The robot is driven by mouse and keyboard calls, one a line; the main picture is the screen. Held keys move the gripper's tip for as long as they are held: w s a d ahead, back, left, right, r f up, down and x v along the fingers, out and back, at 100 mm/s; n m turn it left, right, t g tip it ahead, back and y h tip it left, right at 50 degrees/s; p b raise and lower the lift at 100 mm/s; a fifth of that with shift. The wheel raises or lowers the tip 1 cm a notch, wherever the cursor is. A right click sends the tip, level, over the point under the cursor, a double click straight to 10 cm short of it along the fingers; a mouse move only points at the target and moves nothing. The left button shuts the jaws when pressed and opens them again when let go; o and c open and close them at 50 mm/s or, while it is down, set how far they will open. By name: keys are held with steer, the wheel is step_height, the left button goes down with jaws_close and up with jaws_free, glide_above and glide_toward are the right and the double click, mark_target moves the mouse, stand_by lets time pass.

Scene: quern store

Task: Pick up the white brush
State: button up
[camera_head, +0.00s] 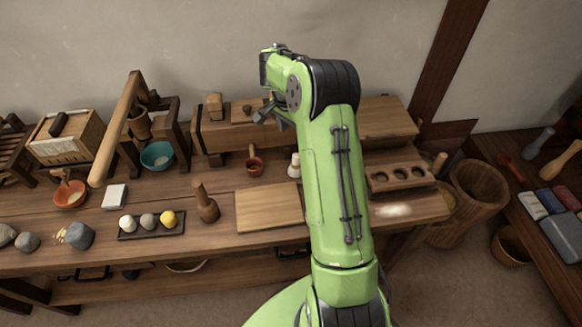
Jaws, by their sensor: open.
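My green arm reaches up over the middle of the workbench (220,232). My gripper (272,118) hangs open and empty in front of the long wooden chest at the back. A small pale upright object (294,166), perhaps the white brush, stands on the bench below and slightly right of my gripper, close beside the arm in the picture. It is too small to identify surely. My arm hides the bench just right of it.
A dark pestle-like piece (206,205), a tray of balls (152,233) and a teal bowl (157,155) are further left. A holed wooden block (400,176) is right.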

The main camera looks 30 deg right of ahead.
mark_target(296, 156)
steer(key=f+b, duration=0.1)
steer(key=f, duration=0.4)
steer(key=d+f+b, duration=0.1)
steer(key=f, duration=0.4)
steer(key=d+f+b, duration=0.1)
steer(key=f, duration=0.3)
steer(key=shift+w+f+b, duration=0.2)
steer(key=shift+f+b, duration=0.15)
steer(key=shift+f, duration=0.05)
steer(key=shift+r, duration=0.1)
steer(key=shift+c, duration=0.3)
steer(key=c, duration=1)
steer(key=shift+r, duration=0.15)
steer(key=shift+c, duration=0.2)
step_height(296, 156, up, 10)
steer(key=p, duration=0.2)
steer(key=shift+p, duration=0.4)
